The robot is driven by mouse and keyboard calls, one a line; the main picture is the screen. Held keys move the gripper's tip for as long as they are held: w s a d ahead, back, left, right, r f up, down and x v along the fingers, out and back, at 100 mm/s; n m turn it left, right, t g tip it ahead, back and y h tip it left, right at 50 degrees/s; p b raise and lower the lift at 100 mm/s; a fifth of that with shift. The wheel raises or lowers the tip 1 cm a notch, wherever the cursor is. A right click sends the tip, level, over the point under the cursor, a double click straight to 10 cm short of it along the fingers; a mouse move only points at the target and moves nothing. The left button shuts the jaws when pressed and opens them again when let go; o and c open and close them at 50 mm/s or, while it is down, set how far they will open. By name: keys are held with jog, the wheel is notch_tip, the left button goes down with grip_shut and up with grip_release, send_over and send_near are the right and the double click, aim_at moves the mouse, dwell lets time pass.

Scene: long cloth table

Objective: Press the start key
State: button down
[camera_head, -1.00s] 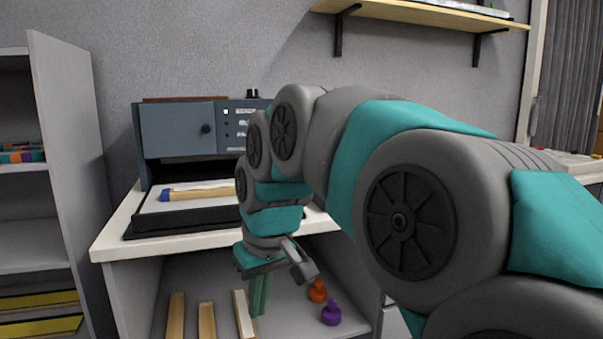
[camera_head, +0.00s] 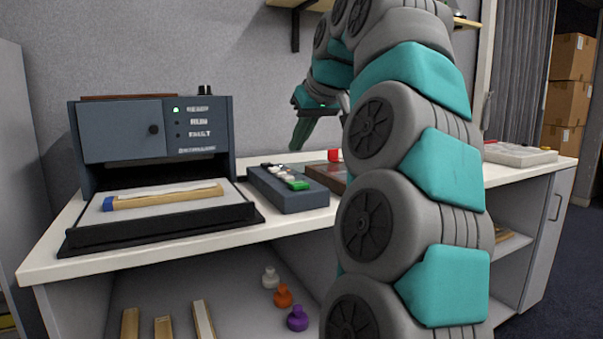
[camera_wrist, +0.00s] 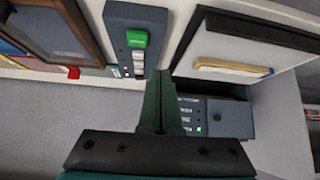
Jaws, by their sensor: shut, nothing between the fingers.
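A dark grey key box (camera_head: 315,199) sits on the white counter, right of the press-like machine (camera_head: 150,140). It carries a green key (camera_head: 299,185) at its near end and smaller white and other keys behind it. No label on the keys is legible. The box (camera_wrist: 121,20) and its green key (camera_wrist: 137,38) also show in the wrist view. My gripper (camera_head: 296,149) is shut and empty, raised above the far end of the key box, apart from it. In the wrist view my fingertips (camera_wrist: 163,72) point towards the box.
The machine's READY lamp (camera_head: 177,110) glows green. A tray (camera_head: 230,213) before it holds a wooden strip with a blue end (camera_head: 165,196). A dark framed box (camera_head: 325,174) and a red thing (camera_head: 334,155) stand right of the key box.

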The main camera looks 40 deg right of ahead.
jog(key=shift+m+t+h, duration=0.4)
jog(key=d, duration=0.1)
jog(key=d+r, duration=0.1)
jog(key=d, duration=0.1)
jog(key=s+d+r, duration=0.1)
jog(key=shift+d+r, duration=0.1)
jog(key=shift+d, duration=0.05)
jog(key=shift+w, duration=0.1)
send_over(297, 182)
jog(key=s, duration=0.3)
jog(key=f, duration=0.8)
jog(key=shift+w+a, duration=0.2)
jog(key=shift+f, duration=1.55)
